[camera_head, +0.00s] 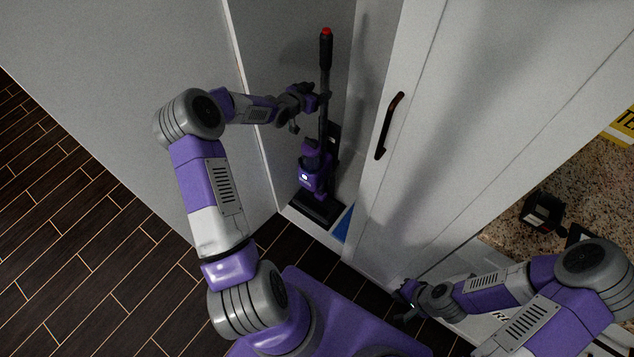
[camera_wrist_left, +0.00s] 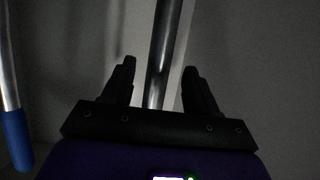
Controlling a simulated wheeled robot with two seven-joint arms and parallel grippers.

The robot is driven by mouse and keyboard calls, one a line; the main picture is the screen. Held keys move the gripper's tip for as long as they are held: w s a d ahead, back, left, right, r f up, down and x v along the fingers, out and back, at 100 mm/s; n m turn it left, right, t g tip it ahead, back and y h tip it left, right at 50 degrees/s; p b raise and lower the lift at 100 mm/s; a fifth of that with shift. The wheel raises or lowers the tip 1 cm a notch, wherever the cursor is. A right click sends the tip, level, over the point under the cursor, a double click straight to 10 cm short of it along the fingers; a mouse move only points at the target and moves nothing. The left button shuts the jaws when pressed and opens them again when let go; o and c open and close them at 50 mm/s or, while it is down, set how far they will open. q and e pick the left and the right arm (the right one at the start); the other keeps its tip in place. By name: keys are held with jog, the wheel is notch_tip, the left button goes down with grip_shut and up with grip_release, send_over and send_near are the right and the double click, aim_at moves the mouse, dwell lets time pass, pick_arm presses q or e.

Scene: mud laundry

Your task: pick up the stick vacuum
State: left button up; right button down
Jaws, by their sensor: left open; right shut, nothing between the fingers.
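The stick vacuum (camera_head: 325,95) stands upright in a narrow white closet in the head view. It has a black handle with a red tip, a purple body (camera_head: 314,172) and a dark floor head. My left gripper (camera_head: 318,98) is at the upper tube. In the left wrist view the tube (camera_wrist_left: 161,55) runs between the two open fingers of the left gripper (camera_wrist_left: 158,85); whether they touch it I cannot tell. My right gripper (camera_head: 404,300) is shut and empty, low by the cabinet front, away from the vacuum.
A white door (camera_head: 420,130) with a dark handle (camera_head: 389,125) is right of the closet opening. A closet side wall (camera_head: 240,60) is close on the left. A blue item (camera_head: 344,224) lies beside the floor head. A granite counter (camera_head: 590,170) with a black object (camera_head: 541,212) is at right.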

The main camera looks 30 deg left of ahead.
aim_at(322, 88)
pick_arm(q)
jog(key=x, duration=0.3)
jog(key=shift+w+f+b, duration=0.1)
jog(key=shift+f+b, duration=0.05)
jog(key=shift+b, duration=0.15)
grip_shut()
jog(key=shift+w+r, duration=0.1)
jog(key=shift+r, duration=0.15)
